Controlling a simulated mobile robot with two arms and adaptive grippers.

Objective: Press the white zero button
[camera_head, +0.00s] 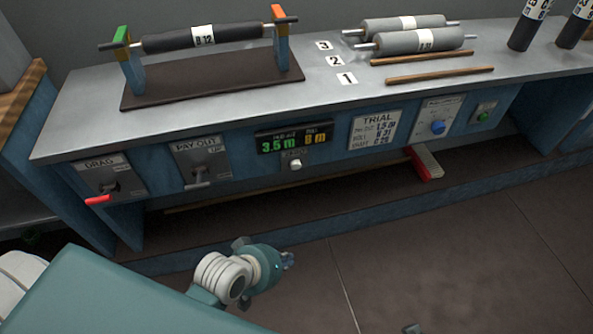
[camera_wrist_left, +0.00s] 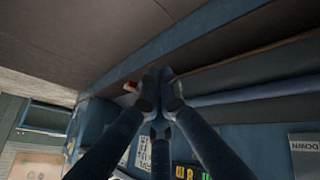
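The white button (camera_head: 295,164) is a small knob under the display (camera_head: 293,139) on the blue bench front; the label above it is too small to read. The display shows a green 3.5 m and yellow figures. My left gripper (camera_head: 287,260) is in front of and below the button, clear of the bench, over the floor. In the left wrist view its fingertips (camera_wrist_left: 160,76) meet, with nothing between them. Part of the display lettering (camera_wrist_left: 190,173) shows at the bottom there; I cannot make out the button in that view. My right gripper is not clearly seen.
Left of the display are the drag lever (camera_head: 98,199) with a red handle and the pay-out lever (camera_head: 197,184). To the right are a trial card (camera_head: 375,130), a blue knob (camera_head: 438,127) and a green button (camera_head: 483,116). A red-and-white brush (camera_head: 427,164) sticks out below.

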